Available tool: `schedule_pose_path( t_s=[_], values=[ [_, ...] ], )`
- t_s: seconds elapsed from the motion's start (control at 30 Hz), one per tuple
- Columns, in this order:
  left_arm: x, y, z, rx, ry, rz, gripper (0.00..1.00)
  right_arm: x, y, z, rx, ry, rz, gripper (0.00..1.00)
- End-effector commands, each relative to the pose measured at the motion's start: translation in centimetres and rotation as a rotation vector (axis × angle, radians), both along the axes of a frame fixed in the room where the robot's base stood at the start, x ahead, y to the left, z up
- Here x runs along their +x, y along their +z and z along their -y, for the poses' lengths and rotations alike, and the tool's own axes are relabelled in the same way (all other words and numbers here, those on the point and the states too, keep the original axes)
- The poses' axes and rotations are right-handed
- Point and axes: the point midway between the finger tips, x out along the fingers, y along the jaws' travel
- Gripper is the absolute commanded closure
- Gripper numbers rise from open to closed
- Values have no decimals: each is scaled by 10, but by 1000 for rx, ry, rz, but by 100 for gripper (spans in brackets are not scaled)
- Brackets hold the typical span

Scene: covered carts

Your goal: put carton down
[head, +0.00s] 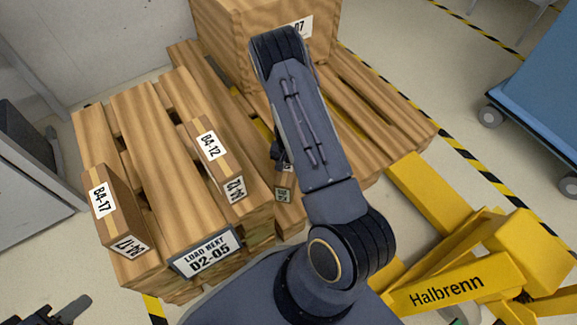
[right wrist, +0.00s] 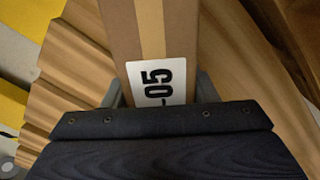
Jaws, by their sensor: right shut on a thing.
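My right gripper (right wrist: 161,92) is shut on a brown carton (right wrist: 152,28) with a tan tape stripe and a white label ending in "-05". Its fingers are on both sides of the carton. In the head view my right arm hides most of this spot; a small labelled part of a carton (head: 284,194) shows beside the arm, over the pallet (head: 146,112). I cannot tell whether the carton touches the slats. Cartons marked B4-17 (head: 117,212) and B4-12 (head: 218,160) stand on the pallet's near left part. My left gripper (head: 66,312) shows only partly at the lower left edge.
A yellow pallet jack (head: 455,285) is at the right front. A blue cart (head: 545,85) stands far right, beyond the striped floor tape.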

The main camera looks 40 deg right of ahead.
Motion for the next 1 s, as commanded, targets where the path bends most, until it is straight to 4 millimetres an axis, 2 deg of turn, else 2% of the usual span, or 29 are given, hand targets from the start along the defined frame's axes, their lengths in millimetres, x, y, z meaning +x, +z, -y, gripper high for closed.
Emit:
schedule_pose_path(
  t_s=[0.23, 0.27, 0.4, 0.67, 0.77, 0.87, 1.0],
  values=[
    [0, -3, 0, 0, 0, 0, 64, 1, -3, 0, -1, 0, 2, 94],
    [0, -2, 0, 0, 0, 0, 64, 0, -2, 0, 0, 0, 0, 45],
    [0, -2, 0, 0, 0, 0, 64, 0, -2, 0, 0, 0, 0, 26],
    [0, -1, 0, 0, 0, 0, 64, 0, -1, 0, 0, 0, 0, 26],
    [0, 4, 0, 0, 0, 0, 64, 0, 5, 0, -1, 0, 1, 26],
    [0, 11, 0, 0, 0, 0, 64, 1, 18, 0, -2, -1, 3, 26],
    [0, 27, 0, 0, 0, 0, 64, 1, 49, 0, 0, 1, 3, 26]
  ],
)
